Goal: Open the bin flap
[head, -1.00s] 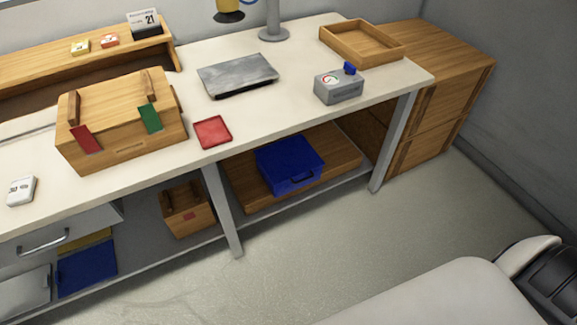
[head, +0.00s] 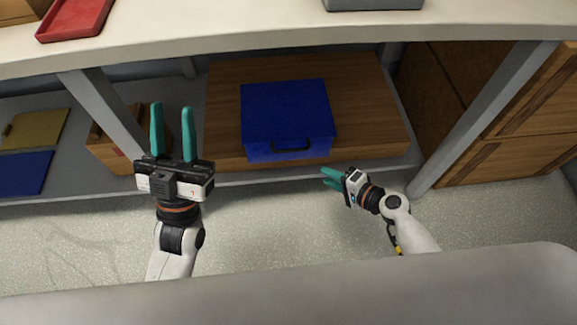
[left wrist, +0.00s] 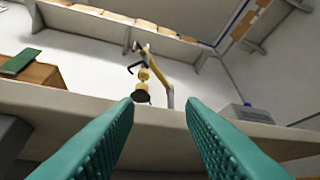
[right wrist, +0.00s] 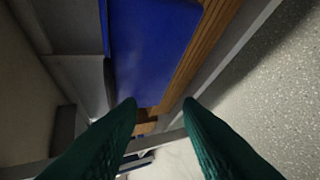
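The blue bin (head: 286,105) stands on a wooden board on the lower shelf under the table. Its flat lid looks shut, and a dark handle (head: 291,145) is on its front face. My left gripper (head: 172,106) is open and empty, pointing up in front of the shelf, left of the bin. My right gripper (head: 325,177) is open and empty, just in front of the shelf's front edge, below and right of the handle, apart from the bin. In the right wrist view the blue bin (right wrist: 155,50) shows beyond the open fingers.
The tabletop (head: 250,40) overhangs the shelf. Table legs stand left (head: 105,110) and right (head: 480,120) of the bin. A wooden box (head: 112,140) is behind my left gripper. A red tray (head: 75,17) lies on the table. Wooden drawers (head: 540,100) stand at the right.

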